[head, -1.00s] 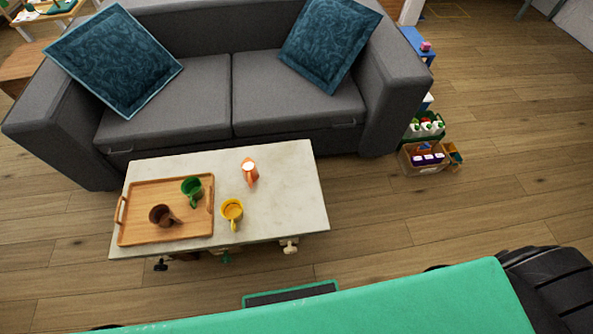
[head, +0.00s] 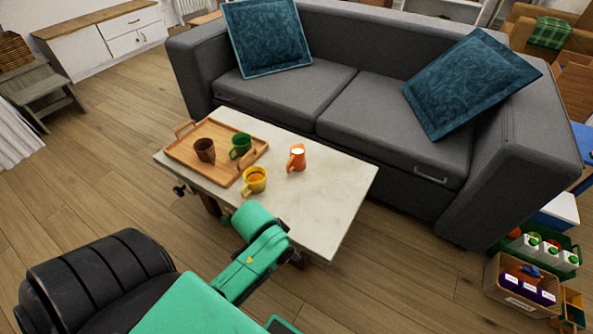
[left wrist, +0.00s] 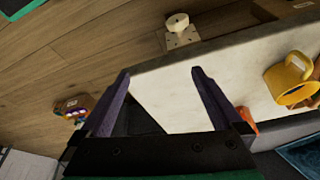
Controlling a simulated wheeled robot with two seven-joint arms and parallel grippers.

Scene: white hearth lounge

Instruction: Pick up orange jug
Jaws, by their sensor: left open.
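In the left wrist view, a small orange part (left wrist: 247,119), likely the jug, shows beside the right finger, mostly hidden. My left gripper (left wrist: 160,72) is open and empty, its fingers spread over the table edge, apart from the orange part. The head view shows my green arm at the table's front edge, but no gripper fingers. My right gripper is not in view.
A yellow mug (head: 254,180) stands near the jug, in front of the tray (head: 181,150). A green mug (head: 240,146) and a brown mug (head: 205,150) stand on the tray. A grey sofa (head: 362,105) is behind the table. The table's right part is clear.

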